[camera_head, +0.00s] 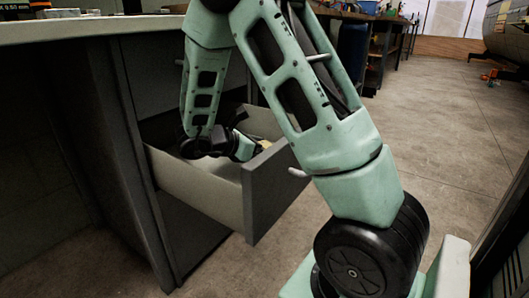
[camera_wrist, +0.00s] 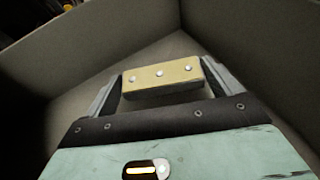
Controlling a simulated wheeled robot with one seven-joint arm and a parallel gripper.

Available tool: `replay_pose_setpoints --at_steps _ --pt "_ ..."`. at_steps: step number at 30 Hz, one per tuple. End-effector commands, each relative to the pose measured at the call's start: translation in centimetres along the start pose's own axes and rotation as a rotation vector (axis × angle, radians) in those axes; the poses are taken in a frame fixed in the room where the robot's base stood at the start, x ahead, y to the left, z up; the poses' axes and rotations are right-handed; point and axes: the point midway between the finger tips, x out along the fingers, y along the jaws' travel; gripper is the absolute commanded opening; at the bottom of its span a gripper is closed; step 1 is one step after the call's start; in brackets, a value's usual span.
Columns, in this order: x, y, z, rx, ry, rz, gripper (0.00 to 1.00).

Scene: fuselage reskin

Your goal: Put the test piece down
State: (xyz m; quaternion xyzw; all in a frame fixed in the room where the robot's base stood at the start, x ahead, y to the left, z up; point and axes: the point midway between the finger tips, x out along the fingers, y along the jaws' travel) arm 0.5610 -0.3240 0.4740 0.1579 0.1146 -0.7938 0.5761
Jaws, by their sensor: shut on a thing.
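The test piece (camera_wrist: 161,74) is a small yellowish block with a row of three pale round studs or rivets on its face. In the wrist view it sits between the two fingers of my gripper (camera_wrist: 162,88), which is shut on it. My gripper is inside an open drawer (camera_head: 195,186), with the drawer's grey walls around it in the wrist view (camera_wrist: 60,66). I cannot tell whether the block touches the drawer floor. In the head view, a small part of the yellowish block (camera_head: 265,144) shows beside my gripper (camera_head: 256,148), near the drawer's front panel.
The drawer is pulled out from under a workbench (camera_head: 110,28), with its front panel (camera_head: 268,195) facing right. Small items lie on the bench top. Other benches (camera_head: 385,45) stand farther back. The floor (camera_head: 450,120) to the right is mostly clear.

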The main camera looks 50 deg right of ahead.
Motion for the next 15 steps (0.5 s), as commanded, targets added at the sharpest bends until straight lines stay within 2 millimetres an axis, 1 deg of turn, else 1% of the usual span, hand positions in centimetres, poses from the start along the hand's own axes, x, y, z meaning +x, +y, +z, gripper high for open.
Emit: replay_pose_setpoints --at_steps 4,15 --pt "0.0 0.0 0.1 0.000 0.000 0.000 0.67" --pt "0.4 0.0 -0.8 0.000 0.000 0.000 0.67"
